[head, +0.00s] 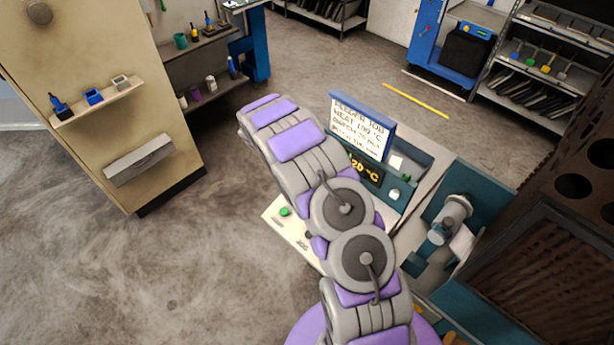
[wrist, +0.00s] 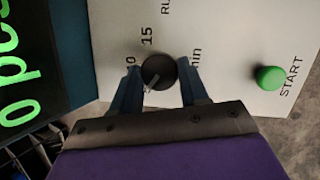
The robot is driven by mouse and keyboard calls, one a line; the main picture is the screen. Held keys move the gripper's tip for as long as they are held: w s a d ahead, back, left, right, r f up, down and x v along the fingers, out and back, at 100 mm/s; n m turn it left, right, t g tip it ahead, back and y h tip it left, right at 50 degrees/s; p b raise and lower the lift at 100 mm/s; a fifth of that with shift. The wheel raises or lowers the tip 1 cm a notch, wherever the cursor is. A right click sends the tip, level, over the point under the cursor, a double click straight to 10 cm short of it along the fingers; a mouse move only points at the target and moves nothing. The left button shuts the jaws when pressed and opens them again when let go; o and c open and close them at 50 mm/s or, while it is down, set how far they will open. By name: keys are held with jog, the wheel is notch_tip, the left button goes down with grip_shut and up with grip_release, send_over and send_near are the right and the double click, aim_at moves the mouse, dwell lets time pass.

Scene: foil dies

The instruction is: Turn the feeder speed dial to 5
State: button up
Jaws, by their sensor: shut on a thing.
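In the wrist view a round black dial (wrist: 158,72) sits on a pale panel (wrist: 225,45). My gripper (wrist: 160,80) has its two dark blue fingers on either side of the dial and is shut on it. A light pointer mark on the dial points to the lower left of the picture. Printing around it shows "15", a "0", "min" and a cut-off "RU"; no "feeder speed" label is readable, so I cannot tell whether this is that dial. In the head view my arm hides the gripper and the dial.
A green START button (wrist: 271,78) is right of the dial. A green-lit display (wrist: 20,75) is at left. In the head view a job card (head: 361,127) stands above a "°C" display (head: 366,170). A cream cabinet (head: 110,95) stands left; floor between is clear.

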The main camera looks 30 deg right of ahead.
jog(key=shift+w+a+n, duration=0.1)
jog(key=shift+w+n, duration=0.05)
jog(key=shift+n, duration=0.65)
jog(key=o, duration=1)
jog(key=shift+o, duration=0.2)
jog(key=p+v, duration=0.1)
jog(key=v, duration=1.6)
jog(key=shift+s+a, duration=0.35)
jog(key=shift+a, duration=0.1)
